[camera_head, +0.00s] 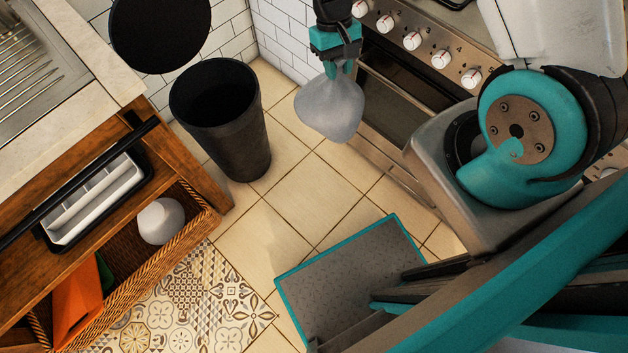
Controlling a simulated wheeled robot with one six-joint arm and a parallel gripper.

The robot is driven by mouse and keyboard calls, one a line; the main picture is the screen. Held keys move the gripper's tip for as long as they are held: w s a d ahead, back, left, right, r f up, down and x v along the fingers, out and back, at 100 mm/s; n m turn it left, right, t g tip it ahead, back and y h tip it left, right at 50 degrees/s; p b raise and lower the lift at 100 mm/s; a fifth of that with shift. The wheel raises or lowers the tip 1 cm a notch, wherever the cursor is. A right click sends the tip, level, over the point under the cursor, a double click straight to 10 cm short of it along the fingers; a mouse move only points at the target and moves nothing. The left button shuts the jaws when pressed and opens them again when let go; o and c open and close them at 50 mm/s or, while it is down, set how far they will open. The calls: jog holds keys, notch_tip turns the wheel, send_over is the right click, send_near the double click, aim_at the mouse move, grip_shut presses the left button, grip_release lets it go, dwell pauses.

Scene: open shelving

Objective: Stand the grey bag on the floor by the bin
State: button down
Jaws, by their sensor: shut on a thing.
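The grey bag (331,107) hangs from my gripper (338,66), which is shut on its gathered top. The bag is full and rounded, and it shows against the floor tiles and the oven front. It looks held above the floor, though its exact height is hard to tell from this view. The black bin (236,140) stands on the tiled floor to the left of the bag, apart from it. The bin's top is open and its inside is dark. A round black lid (160,32) shows behind the bin by the wall.
The oven (400,110) with its knobs stands right of the bag. A wooden unit (190,165) with a wicker basket (190,230) is at the left. A patterned mat (190,310) lies in front. Floor tiles (300,190) between bin and oven are clear.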

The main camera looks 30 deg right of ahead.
jog(key=a+f+m+b, duration=0.1)
jog(key=f+m+b, duration=0.2)
jog(key=f+b, duration=0.3)
jog(key=a+f+m+y+b, duration=0.1)
jog(key=a+f+m+b, duration=0.1)
jog(key=f+b, duration=0.5)
jog(key=a+f+m+t+y+b, duration=0.1)
jog(key=f+m+b, duration=0.2)
jog(key=f+b, duration=0.4)
jog(key=shift+w+a+f+m+b, duration=0.15)
jog(key=shift+w+a+m+b, duration=0.2)
jog(key=shift+b, duration=0.3)
jog(key=a+f+m+t+b, duration=0.1)
jog(key=f+m+b, duration=0.2)
jog(key=f+b, duration=0.7)
jog(key=a+f+m+b, duration=0.2)
jog(key=f+m+b, duration=0.1)
jog(key=f+b, duration=0.7)
jog(key=a+f+m+t+y+b, duration=0.1)
jog(key=a+f+m+b, duration=0.1)
jog(key=f+b, duration=0.9)
notch_tip(320, 180, down, 6)
jog(key=shift+s+r+m+t, duration=0.2)
jog(key=shift+m+t, duration=0.1)
jog(key=shift+m, duration=0.55)
jog(key=shift+a, duration=0.1)
jog(key=shift+f, duration=0.15)
jog(key=c, duration=0.9)
grip_release()
